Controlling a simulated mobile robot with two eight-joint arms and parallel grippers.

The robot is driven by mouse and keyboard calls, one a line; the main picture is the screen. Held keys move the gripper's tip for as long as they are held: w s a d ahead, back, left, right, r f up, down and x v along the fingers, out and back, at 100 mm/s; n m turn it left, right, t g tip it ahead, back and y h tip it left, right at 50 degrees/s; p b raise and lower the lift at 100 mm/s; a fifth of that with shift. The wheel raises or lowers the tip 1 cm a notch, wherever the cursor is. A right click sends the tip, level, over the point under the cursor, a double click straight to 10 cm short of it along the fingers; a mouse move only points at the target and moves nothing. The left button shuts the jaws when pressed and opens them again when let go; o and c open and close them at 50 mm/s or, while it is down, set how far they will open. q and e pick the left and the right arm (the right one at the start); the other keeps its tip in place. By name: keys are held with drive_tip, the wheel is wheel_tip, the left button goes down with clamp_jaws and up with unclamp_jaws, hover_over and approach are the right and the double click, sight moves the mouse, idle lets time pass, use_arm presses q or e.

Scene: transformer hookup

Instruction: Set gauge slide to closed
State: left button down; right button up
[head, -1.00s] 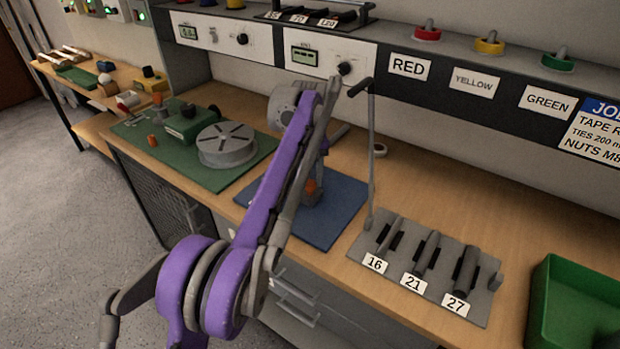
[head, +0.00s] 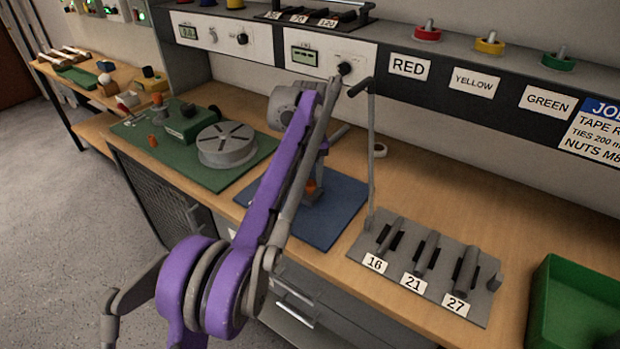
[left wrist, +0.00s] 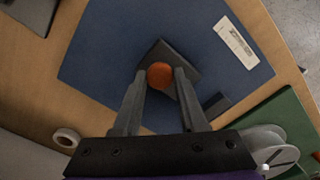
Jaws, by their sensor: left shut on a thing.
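A round orange knob (left wrist: 160,75) sits on a dark grey piece (left wrist: 163,48) on the blue mat (left wrist: 105,65). The knob also shows in the head view (head: 311,187), partly behind my arm. My left gripper (left wrist: 160,73) reaches down over the blue mat, with its fingers on either side of the orange knob, shut on it. In the head view the left gripper is mostly hidden behind my purple arm. I cannot read the slide's position. My right gripper is in neither view.
A pale label strip (left wrist: 235,42) lies on the mat. A green mat (head: 200,165) with a grey disc (head: 227,145) lies to the left. A tall grey lever (head: 371,150) and a rack (head: 430,265) marked 16, 21, 27 stand to the right, beside a green bin (head: 575,305).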

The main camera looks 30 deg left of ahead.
use_arm(q)
drive_tip(key=a+p, duration=0.1)
drive_tip(key=a, duration=0.1)
drive_tip(key=a+p, duration=0.1)
drive_tip(key=a, duration=0.1)
drive_tip(key=a+p, duration=0.1)
drive_tip(key=a, duration=0.1)
drive_tip(key=shift+w+r+p, duration=0.25)
drive_tip(key=shift+p, duration=0.1)
drive_tip(key=shift+a+f, duration=0.1)
drive_tip(key=shift+a, duration=0.1)
drive_tip(key=shift+c, duration=2.3)
unclamp_jaws()
drive_tip(key=shift+f, duration=0.1)
